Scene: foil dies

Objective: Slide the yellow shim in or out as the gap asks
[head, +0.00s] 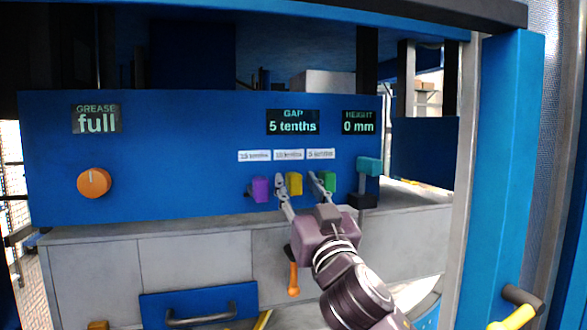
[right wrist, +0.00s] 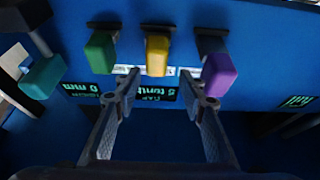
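The yellow shim (head: 293,183) is a block-shaped tab on the blue panel, between the purple shim (head: 260,189) and the green shim (head: 329,181). My right gripper (head: 297,179) is open in front of the panel, its fingertips to either side of the yellow shim. In the right wrist view, where the panel appears upside down, the yellow shim (right wrist: 157,55) shows just beyond the gap between the open fingers (right wrist: 158,88). I cannot tell whether either finger touches it. The gap display (head: 293,122) reads 5 tenths. My left gripper is not in view.
Small white labels (head: 289,155) sit above the shims, hard to read. A height display (head: 359,122) reads 0 mm above a teal handle (head: 369,166). A grease display (head: 97,119) reads full above an orange knob (head: 94,183). A blue post (head: 510,170) stands at the right.

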